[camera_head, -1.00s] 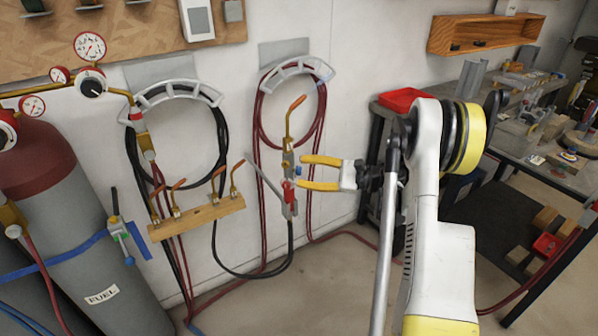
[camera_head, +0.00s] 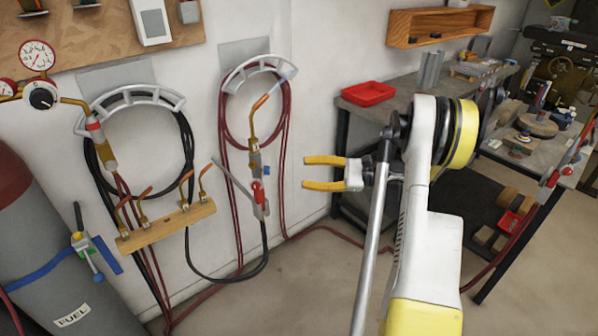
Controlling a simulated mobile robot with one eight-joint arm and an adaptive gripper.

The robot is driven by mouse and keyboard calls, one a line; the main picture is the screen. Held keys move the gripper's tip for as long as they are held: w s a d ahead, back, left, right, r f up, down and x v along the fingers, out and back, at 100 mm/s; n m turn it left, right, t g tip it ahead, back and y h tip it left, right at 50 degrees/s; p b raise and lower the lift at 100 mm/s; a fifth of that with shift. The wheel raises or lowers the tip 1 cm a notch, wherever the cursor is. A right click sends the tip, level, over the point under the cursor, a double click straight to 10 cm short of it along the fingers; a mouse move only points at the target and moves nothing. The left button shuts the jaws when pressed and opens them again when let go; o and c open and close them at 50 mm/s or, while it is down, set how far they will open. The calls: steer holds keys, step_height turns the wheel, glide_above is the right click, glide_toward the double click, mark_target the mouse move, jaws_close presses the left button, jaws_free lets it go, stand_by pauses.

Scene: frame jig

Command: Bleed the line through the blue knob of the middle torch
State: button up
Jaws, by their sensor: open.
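The middle torch hangs on the wall, with a copper tip (camera_head: 262,105) at the top and a brass body below it. A small blue knob (camera_head: 267,171) sits on its right side, and a red lever or knob (camera_head: 258,192) sits lower down. A grey bar slants up to the left from the torch's lower part. My gripper (camera_head: 305,173), with yellow fingers, is open and empty. Its fingers point left at about the height of the blue knob in the picture, with a visible gap between fingertips and torch. How far each is in depth is hard to tell.
A wooden rack (camera_head: 168,228) with several copper tips is on the wall at left, near a fuel cylinder (camera_head: 50,275). Coiled hoses hang on wall holders. A workbench with a red tray (camera_head: 368,94) stands behind my arm. Another red-fitted torch (camera_head: 552,176) is at right.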

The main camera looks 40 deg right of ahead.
mark_target(267, 170)
steer(key=w+a+m, duration=0.2)
steer(key=a, duration=0.1)
steer(key=w+a+m, duration=0.3)
steer(key=w+a+m+t+h, duration=0.1)
steer(key=w+a+m, duration=0.1)
steer(key=a+m, duration=0.1)
steer(key=shift+w+r+b, duration=0.2)
steer(key=shift+w+b, duration=0.15)
steer(key=shift+w, duration=0.05)
jaws_close()
